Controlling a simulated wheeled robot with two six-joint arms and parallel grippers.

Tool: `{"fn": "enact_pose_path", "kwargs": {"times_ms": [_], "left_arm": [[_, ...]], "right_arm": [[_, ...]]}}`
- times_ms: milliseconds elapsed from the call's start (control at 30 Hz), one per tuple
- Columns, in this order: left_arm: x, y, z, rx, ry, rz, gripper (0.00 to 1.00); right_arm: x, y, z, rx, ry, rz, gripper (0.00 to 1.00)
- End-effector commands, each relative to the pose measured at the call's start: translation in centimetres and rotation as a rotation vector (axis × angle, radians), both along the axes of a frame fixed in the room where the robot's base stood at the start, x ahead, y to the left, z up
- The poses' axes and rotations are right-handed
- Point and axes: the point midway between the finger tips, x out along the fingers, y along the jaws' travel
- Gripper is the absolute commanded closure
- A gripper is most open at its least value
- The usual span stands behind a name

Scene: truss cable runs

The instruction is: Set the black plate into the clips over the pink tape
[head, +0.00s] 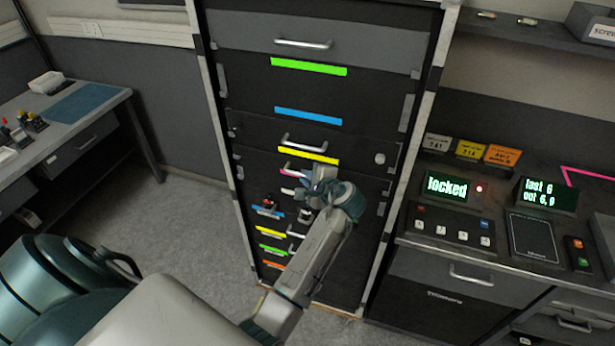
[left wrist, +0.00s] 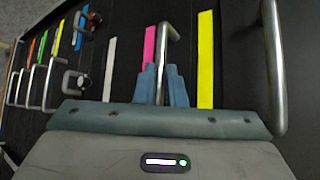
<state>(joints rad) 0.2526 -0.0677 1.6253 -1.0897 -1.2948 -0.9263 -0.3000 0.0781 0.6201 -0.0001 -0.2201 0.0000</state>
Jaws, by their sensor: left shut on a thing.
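My left gripper (head: 312,187) is at the middle of the tall black rack. In the left wrist view its two blue-grey fingers (left wrist: 164,85) are closed on a metal bar handle (left wrist: 163,45) of a black plate. The plate's outline merges with the dark rack, so I cannot tell whether it sits in clips. The pink tape (left wrist: 149,45) runs right beside the handle; in the head view only a short pink piece (head: 289,170) shows beside the gripper. A yellow tape (head: 308,155) lies just above. My right gripper is not in view.
More plates with handles and green (head: 309,66), blue (head: 308,116) and other tapes fill the rack. A console with a "locked" display (head: 447,186) stands right; a workbench (head: 100,103) stands left.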

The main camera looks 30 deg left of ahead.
Motion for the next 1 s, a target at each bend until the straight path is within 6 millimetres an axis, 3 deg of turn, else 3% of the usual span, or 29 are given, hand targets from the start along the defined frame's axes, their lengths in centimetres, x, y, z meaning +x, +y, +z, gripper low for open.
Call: {"fn": "enact_pose_path", "kwargs": {"times_ms": [1000], "left_arm": [[0.16, 0.05, -0.31, 0.000, -0.001, 0.000, 1.00]], "right_arm": [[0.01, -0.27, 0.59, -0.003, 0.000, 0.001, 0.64]]}}
